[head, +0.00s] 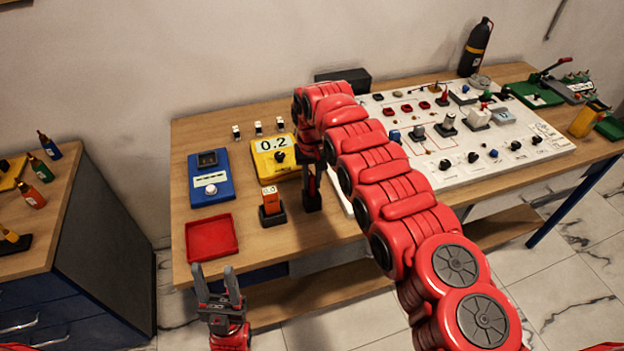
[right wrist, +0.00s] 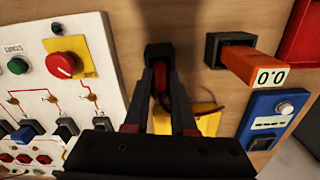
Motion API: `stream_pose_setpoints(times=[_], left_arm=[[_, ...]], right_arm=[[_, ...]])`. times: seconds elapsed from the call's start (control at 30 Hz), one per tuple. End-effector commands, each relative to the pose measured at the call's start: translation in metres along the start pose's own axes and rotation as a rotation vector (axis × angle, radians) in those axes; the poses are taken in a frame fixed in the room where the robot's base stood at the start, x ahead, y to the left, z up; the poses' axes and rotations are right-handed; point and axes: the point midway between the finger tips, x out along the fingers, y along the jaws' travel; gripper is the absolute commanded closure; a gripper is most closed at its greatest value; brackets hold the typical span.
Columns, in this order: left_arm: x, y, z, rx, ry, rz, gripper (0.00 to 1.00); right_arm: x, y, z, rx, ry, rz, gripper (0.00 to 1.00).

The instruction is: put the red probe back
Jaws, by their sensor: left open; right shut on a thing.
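The red probe (right wrist: 160,80) is between the fingers of my right gripper (right wrist: 160,72), which is shut on it. In the head view my right gripper (head: 311,178) points down at the table, and the probe is mostly hidden by the fingers. The probe's lower end is at a small black holder (head: 312,202), which also shows in the right wrist view (right wrist: 158,50). I cannot tell how deep the probe sits in it. My left gripper (head: 214,275) is open and empty, in front of the table's near edge.
An orange gauge (head: 269,198) reading 0.0 stands in a black socket left of the holder. Behind are a yellow meter (head: 273,157) reading 0.2 and a blue device (head: 210,178). A red tray (head: 212,237) lies front left. A white control panel (head: 520,165) fills the right.

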Motion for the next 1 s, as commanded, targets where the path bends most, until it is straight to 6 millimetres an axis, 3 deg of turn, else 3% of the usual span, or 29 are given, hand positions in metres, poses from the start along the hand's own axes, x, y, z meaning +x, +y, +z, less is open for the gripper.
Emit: stream_pose_setpoints(times=[0.07,0.1,0.23,0.5,0.67,0.87,1.0], left_arm=[[-0.003,0.0,0.001,0.0,0.0,0.0,0.5],[-0.002,0.0,0.0,0.0,0.0,0.0,0.5],[-0.002,0.0,0.0,0.0,0.0,0.0,0.5],[-0.001,0.0,0.0,0.0,0.0,0.0,0.5],[-0.005,0.0,0.001,0.0,0.0,0.0,0.5],[-0.023,0.001,0.004,0.0,0.0,0.0,0.5],[-0.019,0.001,0.003,0.0,0.0,0.0,0.5]], right_arm=[[0.004,0.0,0.0,0.0,0.0,0.0,1.0],[0.003,0.0,0.0,0.0,0.0,0.0,0.69],[0.002,0.0,0.0,0.0,0.0,0.0,0.46],[0.002,0.0,0.0,0.0,0.0,0.0,0.46],[-0.009,0.001,-0.002,0.001,0.005,0.0,0.46],[-0.05,0.0,-0.002,0.0,0.008,0.0,0.46],[-0.086,-0.003,-0.001,-0.002,0.004,-0.002,0.46]])
